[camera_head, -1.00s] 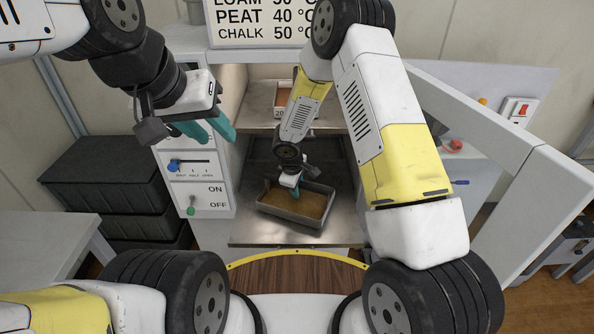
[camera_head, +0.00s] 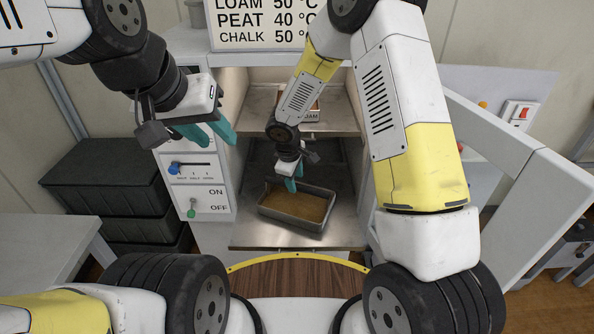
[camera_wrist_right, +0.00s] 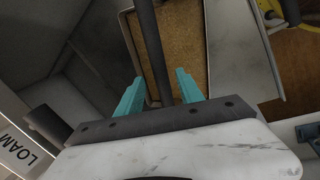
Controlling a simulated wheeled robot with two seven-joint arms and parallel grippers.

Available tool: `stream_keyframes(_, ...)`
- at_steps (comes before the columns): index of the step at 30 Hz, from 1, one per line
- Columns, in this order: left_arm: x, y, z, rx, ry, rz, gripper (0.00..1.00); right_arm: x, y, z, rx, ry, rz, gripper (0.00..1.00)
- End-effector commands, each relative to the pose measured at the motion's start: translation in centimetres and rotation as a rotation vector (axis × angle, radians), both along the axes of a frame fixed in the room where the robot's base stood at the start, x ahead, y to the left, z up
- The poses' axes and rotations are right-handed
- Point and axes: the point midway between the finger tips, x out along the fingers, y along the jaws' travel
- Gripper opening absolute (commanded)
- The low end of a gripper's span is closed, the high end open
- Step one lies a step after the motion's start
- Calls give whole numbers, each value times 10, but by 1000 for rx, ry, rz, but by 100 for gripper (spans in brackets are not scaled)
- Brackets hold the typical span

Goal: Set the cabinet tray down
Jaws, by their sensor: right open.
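The cabinet tray (camera_head: 318,231) is a grey metal pan of brown soil. It sits on the lower metal shelf (camera_head: 262,236) of the open cabinet, and its rim also shows in the right wrist view (camera_wrist_right: 207,60). Whether a finger still touches the rim I cannot tell. My left gripper (camera_head: 212,140) is open and empty, left of the cabinet opening.
A box labelled LOAM (camera_head: 309,116) stands on the upper shelf (camera_head: 262,113), close behind my right forearm. The open cabinet door (camera_head: 520,170) is at the right. A control panel (camera_head: 197,190) flanks the opening at the left. Dark crates (camera_head: 105,175) are stacked further left.

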Motion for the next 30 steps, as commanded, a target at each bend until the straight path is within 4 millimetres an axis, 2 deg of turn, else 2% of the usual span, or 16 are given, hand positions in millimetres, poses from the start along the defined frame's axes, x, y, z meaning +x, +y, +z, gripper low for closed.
stream_keyframes(3, 0, 0, 0, 0, 0, 0, 36, -6, 2, 22, 1, -1, -1, 44)
stream_keyframes(11, 0, 0, 0, 0, 0, 0, 36, -12, 0, 50, 5, -6, -18, 44)
stream_keyframes(14, 0, 0, 0, 0, 0, 0, 36, -15, -16, 78, 19, -27, -81, 44)
stream_keyframes(17, 0, 0, 0, 0, 0, 0, 36, -24, -44, 121, 55, -59, -196, 44)
stream_keyframes(21, 0, 0, 0, 0, 0, 0, 36, -55, -86, 184, 132, -100, -386, 44)
stream_keyframes(24, 0, 0, 0, 0, 0, 0, 36, -84, -111, 221, 203, -125, -517, 44)
stream_keyframes(30, 0, 0, 0, 0, 0, 0, 36, -153, -144, 276, 385, -164, -750, 44)
